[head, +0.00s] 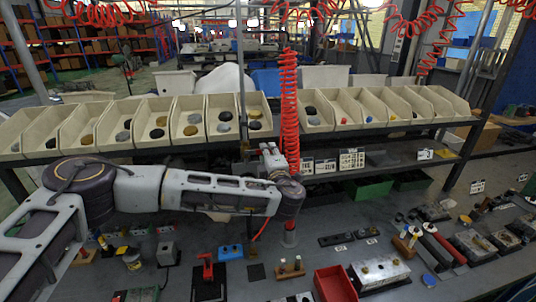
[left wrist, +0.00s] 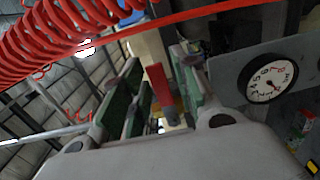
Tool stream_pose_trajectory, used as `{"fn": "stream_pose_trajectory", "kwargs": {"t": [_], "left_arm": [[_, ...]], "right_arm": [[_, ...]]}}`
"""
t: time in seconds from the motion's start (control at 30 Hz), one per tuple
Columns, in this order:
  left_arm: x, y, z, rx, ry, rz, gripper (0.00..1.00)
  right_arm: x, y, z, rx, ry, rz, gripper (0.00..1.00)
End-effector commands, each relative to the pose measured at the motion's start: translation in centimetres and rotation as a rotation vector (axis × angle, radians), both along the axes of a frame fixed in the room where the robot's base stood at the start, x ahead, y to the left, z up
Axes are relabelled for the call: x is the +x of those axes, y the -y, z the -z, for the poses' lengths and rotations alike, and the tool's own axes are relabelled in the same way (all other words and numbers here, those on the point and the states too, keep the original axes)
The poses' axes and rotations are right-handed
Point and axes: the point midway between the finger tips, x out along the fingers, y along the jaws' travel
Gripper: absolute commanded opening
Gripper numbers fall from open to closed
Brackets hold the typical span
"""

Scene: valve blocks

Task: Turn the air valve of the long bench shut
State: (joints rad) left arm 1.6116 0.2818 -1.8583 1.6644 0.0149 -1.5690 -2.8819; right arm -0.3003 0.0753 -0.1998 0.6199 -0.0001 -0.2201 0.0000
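The air valve's red handle (left wrist: 160,84) shows in the left wrist view, upright between the fingers of my left gripper (left wrist: 152,92). The green-padded fingers stand apart, with gaps beside the handle; I see no clear grip on it. A round white-faced gauge (left wrist: 271,79) is on a grey plate to the right of the fingers. In the head view my left gripper (head: 270,153) points toward the bench's back, beside the red coiled hose (head: 289,110). There the valve is not clearly visible around the gripper. My right gripper is not in view.
Red coils (left wrist: 50,35) pass close to the gripper in the left wrist view. A row of beige bins (head: 188,120) stands on the shelf behind. The bench holds a red bin (head: 335,284), a metal block (head: 380,271), a red toggle clamp (head: 207,270) and small fittings.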

Motion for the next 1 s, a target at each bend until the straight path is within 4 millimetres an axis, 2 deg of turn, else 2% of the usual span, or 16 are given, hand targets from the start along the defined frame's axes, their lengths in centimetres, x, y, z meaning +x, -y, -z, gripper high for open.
{"fn": "stream_pose_trajectory", "kwargs": {"t": [0.23, 0.33, 0.57, 0.77, 1.0], "left_arm": [[0.0, 0.0, -0.1, -0.003, 0.002, -0.001, 0.38], [0.0, -0.1, -0.1, -0.003, 0.002, -0.002, 0.38], [-0.7, 0.1, -0.1, -0.004, 0.002, 0.0, 0.38], [-2.5, 0.5, -0.1, -0.004, 0.001, 0.001, 0.38], [-5.8, 1.2, 0.0, -0.003, 0.001, 0.002, 0.38]], "right_arm": [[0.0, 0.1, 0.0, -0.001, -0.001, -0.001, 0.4], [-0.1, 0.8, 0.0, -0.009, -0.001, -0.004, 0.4], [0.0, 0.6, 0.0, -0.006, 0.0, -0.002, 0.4], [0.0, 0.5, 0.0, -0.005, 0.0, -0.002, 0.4], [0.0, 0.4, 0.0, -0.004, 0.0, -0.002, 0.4]]}}
